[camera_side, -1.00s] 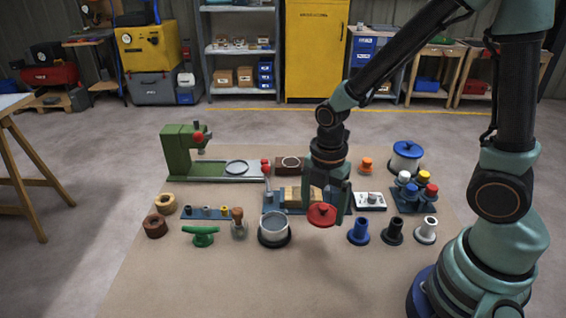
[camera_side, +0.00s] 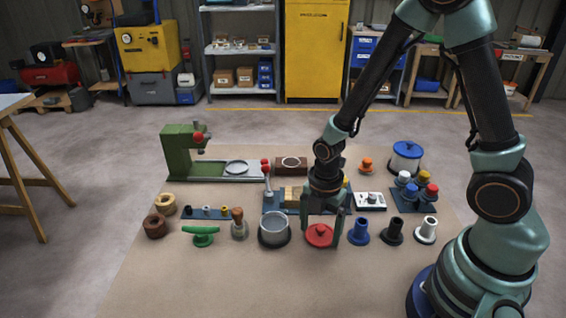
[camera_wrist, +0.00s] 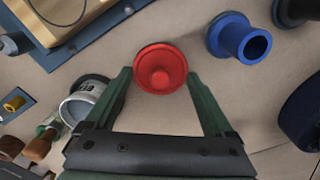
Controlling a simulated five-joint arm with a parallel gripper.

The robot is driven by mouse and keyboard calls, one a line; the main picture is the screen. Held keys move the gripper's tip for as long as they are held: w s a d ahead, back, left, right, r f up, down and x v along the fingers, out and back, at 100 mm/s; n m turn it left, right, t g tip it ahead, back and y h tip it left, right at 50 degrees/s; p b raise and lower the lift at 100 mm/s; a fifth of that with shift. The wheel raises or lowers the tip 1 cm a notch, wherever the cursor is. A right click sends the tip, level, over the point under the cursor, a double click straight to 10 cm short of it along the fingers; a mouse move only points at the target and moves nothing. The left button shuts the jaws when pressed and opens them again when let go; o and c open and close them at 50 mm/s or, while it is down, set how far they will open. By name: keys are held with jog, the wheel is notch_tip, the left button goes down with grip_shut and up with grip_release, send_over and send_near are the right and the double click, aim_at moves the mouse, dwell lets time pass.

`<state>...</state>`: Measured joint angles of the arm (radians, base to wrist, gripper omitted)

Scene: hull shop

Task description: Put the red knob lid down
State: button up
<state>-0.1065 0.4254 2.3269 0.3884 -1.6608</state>
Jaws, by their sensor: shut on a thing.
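The red knob lid (camera_side: 319,236) is low at the mat, between the grey pot and the blue flanged piece. I cannot tell whether its underside touches the mat. My gripper (camera_side: 322,240) points straight down and is shut on the lid, one finger at each side. In the wrist view the lid (camera_wrist: 160,70) sits between the two green fingertips (camera_wrist: 162,84), its round knob facing the camera. The open grey pot (camera_side: 274,230) stands on a dark base just left of my gripper.
A blue flanged piece (camera_side: 358,232) stands close on the right, with black (camera_side: 393,232) and white (camera_side: 427,230) ones beyond it. A blue fixture with wooden blocks (camera_side: 292,196) lies behind. The front of the brown mat (camera_side: 270,285) is clear.

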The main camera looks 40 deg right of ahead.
jog(key=shift+f, duration=0.15)
jog(key=o, duration=1)
jog(key=shift+o, duration=0.2)
notch_tip(320, 180, up, 12)
jog(key=r, duration=0.1)
notch_tip(320, 180, up, 5)
jog(key=m+t, duration=0.2)
jog(key=m, duration=0.6)
send_over(320, 229)
jog(key=d, duration=0.2)
notch_tip(320, 229, up, 7)
jog(key=s+d+m+t, duration=0.1)
jog(key=m+t, duration=0.2)
jog(key=m, duration=0.9)
jog(key=shift+s+d+t, duration=0.15)
jog(key=shift+s+t, duration=0.15)
jog(key=shift+s, duration=0.1)
